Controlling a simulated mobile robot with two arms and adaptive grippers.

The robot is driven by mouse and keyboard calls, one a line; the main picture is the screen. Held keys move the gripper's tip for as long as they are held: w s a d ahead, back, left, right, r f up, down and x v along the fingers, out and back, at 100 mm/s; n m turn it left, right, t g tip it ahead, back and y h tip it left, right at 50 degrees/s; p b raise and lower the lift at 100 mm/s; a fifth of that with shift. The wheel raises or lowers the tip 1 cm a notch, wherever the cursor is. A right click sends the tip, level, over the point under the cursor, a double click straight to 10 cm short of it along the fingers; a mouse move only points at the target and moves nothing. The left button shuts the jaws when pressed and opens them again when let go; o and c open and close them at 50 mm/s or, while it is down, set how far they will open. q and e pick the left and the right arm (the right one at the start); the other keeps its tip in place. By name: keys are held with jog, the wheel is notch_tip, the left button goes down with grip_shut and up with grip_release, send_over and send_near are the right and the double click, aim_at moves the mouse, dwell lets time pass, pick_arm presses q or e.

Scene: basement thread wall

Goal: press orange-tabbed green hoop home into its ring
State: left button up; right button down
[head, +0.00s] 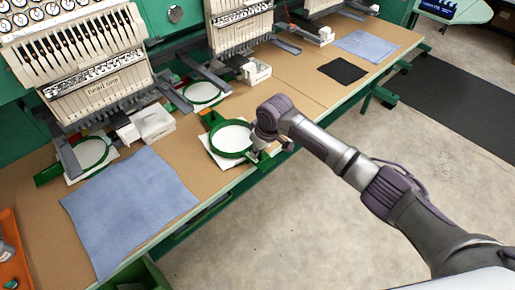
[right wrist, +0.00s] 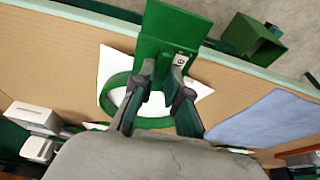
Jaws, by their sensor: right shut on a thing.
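The green hoop (head: 212,143) lies around white cloth on the table, with a small orange tab (head: 206,113) at its far left side. Its ring and the cloth also show in the right wrist view (right wrist: 104,96), partly behind my fingers. My right gripper (head: 259,155) is at the hoop's near right side. In the right wrist view my right gripper (right wrist: 164,72) is shut on the green plate (right wrist: 166,28) at the hoop's edge. Whether the hoop sits flush in its ring I cannot tell. My left gripper is not in view.
Other green hoops lie under the machine heads, one at left (head: 90,153) and one behind (head: 203,92). A blue cloth (head: 130,205) covers the table at left. A black cloth (head: 342,71) lies farther right. The table between hoop and black cloth is clear.

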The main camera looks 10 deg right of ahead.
jog(key=shift+f+p, duration=0.1)
jog(key=shift+p, duration=0.25)
dwell(0.4)
jog(key=shift+s+f, duration=0.15)
jog(key=shift+f, duration=0.3)
dwell(0.3)
jog(key=shift+w, duration=0.2)
jog(key=shift+s+r, duration=0.1)
jog(key=shift+r, duration=0.05)
jog(key=shift+p, duration=0.45)
dwell(0.8)
jog(key=shift+f, duration=0.45)
dwell(0.4)
